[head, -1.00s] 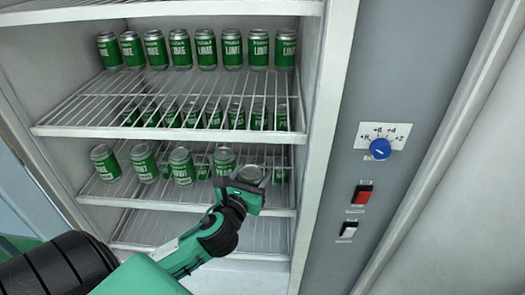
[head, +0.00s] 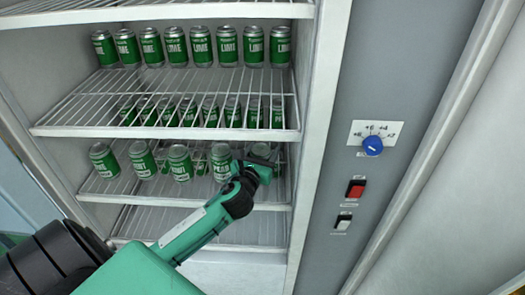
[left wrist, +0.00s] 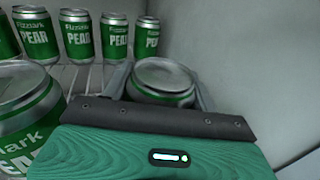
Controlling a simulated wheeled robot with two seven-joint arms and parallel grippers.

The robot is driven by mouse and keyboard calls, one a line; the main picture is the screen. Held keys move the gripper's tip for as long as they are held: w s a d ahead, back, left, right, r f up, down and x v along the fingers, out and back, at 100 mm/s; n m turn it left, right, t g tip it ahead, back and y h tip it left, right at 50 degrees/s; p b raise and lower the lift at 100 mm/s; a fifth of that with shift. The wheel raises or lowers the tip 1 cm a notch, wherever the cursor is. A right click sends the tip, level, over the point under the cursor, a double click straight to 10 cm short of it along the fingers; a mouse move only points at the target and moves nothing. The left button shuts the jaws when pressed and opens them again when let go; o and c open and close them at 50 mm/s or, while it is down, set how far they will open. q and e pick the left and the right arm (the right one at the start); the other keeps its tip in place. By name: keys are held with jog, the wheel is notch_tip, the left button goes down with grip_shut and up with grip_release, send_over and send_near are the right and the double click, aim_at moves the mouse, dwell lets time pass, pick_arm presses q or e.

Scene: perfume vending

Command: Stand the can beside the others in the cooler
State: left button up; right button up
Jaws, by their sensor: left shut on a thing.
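My left gripper (head: 262,165) reaches onto the lower wire shelf of the cooler (head: 215,192), right of a front row of green-and-silver cans. It is shut on a can (left wrist: 163,82), which appears upright in the left wrist view with its silver top showing. In the head view the held can (head: 262,151) is mostly hidden by the gripper. A PEAR can (head: 222,163) stands just left of it, also large at left in the left wrist view (left wrist: 25,112). Several PEAR cans (left wrist: 77,36) stand behind. I cannot tell whether the held can touches the shelf. My right gripper is out of view.
The cooler's right wall (left wrist: 230,50) is close to the right of the held can. The shelf above (head: 215,133) holds green cans toward its back, and LIME cans (head: 201,45) line the top. A control panel with a blue knob (head: 373,146) is at right.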

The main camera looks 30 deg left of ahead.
pick_arm(q)
jog(key=o, duration=1.3)
jog(key=shift+f, duration=0.15)
jog(key=shift+o, duration=0.2)
jog(key=shift+r, duration=0.2)
jog(key=shift+s+f, duration=0.15)
jog(key=shift+s, duration=0.1)
jog(key=b+v, duration=0.2)
jog(key=v, duration=0.8)
jog(key=shift+d, duration=0.15)
jog(key=shift+s+d+b, duration=0.15)
jog(key=shift+s+b, duration=0.15)
jog(key=shift+s, duration=0.35)
jog(key=shift+s, duration=0.1)
